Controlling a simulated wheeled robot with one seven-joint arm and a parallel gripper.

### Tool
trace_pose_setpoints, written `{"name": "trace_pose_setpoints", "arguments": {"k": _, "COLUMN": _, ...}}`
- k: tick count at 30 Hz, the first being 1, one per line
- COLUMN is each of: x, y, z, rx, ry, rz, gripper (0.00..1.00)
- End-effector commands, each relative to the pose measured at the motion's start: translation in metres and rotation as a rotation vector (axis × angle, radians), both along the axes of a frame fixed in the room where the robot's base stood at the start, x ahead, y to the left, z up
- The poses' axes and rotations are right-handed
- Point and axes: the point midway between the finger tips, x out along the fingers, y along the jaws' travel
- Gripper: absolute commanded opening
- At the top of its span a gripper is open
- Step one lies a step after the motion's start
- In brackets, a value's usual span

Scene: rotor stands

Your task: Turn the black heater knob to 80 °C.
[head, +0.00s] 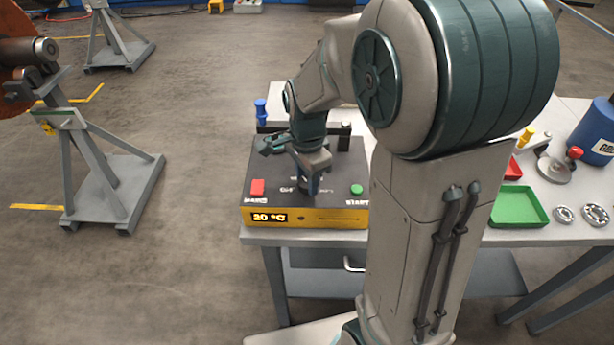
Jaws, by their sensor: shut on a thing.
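The heater (342,213) is a box with a dark top and a yellow front, standing at the left end of the workbench. Its display (269,217) appears to read 20 °C. A red button (257,187) is on the left of its top and a green START button (356,189) on the right. My gripper (309,188) points down at the middle of the top, between the two buttons. It is shut on the black knob, which its fingers hide. Printed scale marks around the fingers are partly covered and too small to read.
My arm hides the bench's middle. On the right are a green tray (520,206), bearing rings (597,214), a blue container (594,132) and a red-knobbed tool (556,169). A rotor stand (112,185) is left, with open floor between.

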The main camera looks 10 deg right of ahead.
Motion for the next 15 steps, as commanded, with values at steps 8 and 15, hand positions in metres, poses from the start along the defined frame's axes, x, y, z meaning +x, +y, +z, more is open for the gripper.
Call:
{"name": "trace_pose_setpoints", "arguments": {"k": 8, "x": 0.0006, "y": -0.0004, "z": 0.0006, "rx": 0.000, "ry": -0.002, "rz": -0.054, "gripper": 0.14}}
{"name": "trace_pose_setpoints", "arguments": {"k": 15, "x": 0.0007, "y": -0.0004, "z": 0.0006, "rx": 0.000, "ry": -0.002, "rz": -0.057, "gripper": 0.14}}
